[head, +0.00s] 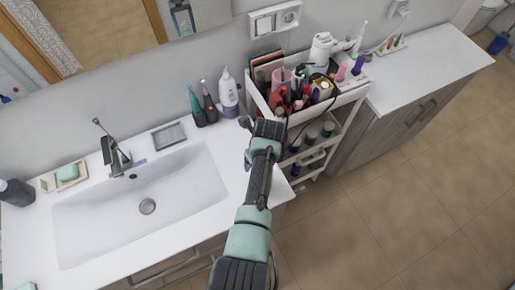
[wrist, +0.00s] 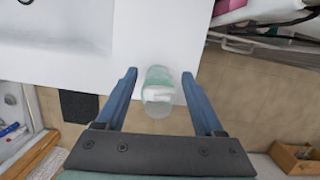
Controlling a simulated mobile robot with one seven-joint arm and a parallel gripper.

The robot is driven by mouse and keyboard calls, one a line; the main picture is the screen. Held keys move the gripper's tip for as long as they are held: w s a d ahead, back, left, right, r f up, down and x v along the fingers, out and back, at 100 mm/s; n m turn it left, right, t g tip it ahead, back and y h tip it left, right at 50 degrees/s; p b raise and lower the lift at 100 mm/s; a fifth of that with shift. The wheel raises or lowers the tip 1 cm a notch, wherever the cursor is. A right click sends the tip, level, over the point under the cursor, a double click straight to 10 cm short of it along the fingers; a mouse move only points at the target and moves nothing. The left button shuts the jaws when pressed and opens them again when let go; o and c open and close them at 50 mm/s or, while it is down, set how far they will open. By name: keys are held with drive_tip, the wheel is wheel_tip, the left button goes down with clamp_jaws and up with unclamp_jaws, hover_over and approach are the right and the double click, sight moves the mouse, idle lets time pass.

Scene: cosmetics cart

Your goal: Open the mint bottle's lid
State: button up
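The mint bottle (wrist: 158,76) shows in the wrist view, between my fingers, against the white counter near its front edge. Its far part is mint green, and its near end (wrist: 157,96) is pale and see-through; I cannot tell exactly where the lid begins. My gripper (wrist: 160,76) is open, with one blue finger on each side of the bottle and a visible gap on both sides. In the head view my gripper (head: 263,130) is at the right end of the sink counter, and the bottle is hidden there by my arm.
The sink basin (head: 146,205) lies left of my arm. A cosmetics cart (head: 341,102) full of brushes and bottles stands close on the right. Toothbrushes (head: 208,101) and a purple-white bottle (head: 228,92) stand at the wall. The floor (head: 400,200) at right is clear.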

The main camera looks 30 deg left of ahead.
drive_tip(key=shift+r, duration=0.1)
wheel_tip(320, 180, up, 13)
drive_tip(key=s+d+b, duration=0.1)
drive_tip(key=d+b, duration=0.1)
drive_tip(key=shift+s+f, duration=0.2)
idle(0.3)
idle(0.5)
drive_tip(key=w+d+r+n+t+b, duration=0.3)
drive_tip(key=w+r+n+t+b, duration=0.2)
drive_tip(key=w+r+n+t, duration=0.45)
drive_tip(key=w+d+r+n+t+b, duration=0.1)
drive_tip(key=d+r+n+t+b, duration=0.1)
drive_tip(key=r, duration=0.6)
drive_tip(key=w+d+r+n+t+b, duration=0.2)
drive_tip(key=r+t, duration=0.1)
drive_tip(key=r, duration=0.4)
drive_tip(key=s+d+r+n+t+b, duration=0.2)
drive_tip(key=s+r+n+t, duration=0.1)
drive_tip(key=s+r, duration=0.3)
drive_tip(key=s+d+r+n+t+h+b, duration=0.1)
drive_tip(key=s+d+r+n+t, duration=0.2)
drive_tip(key=s+r, duration=0.3)
drive_tip(key=s+d+r+n+t+b, duration=0.2)
drive_tip(key=s+r+n+t, duration=0.3)
drive_tip(key=r, duration=0.5)
drive_tip(key=shift+s+d+t+h+b, duration=0.3)
drive_tip(key=shift+s+t+h+b, duration=0.1)
drive_tip(key=shift+s, duration=0.2)
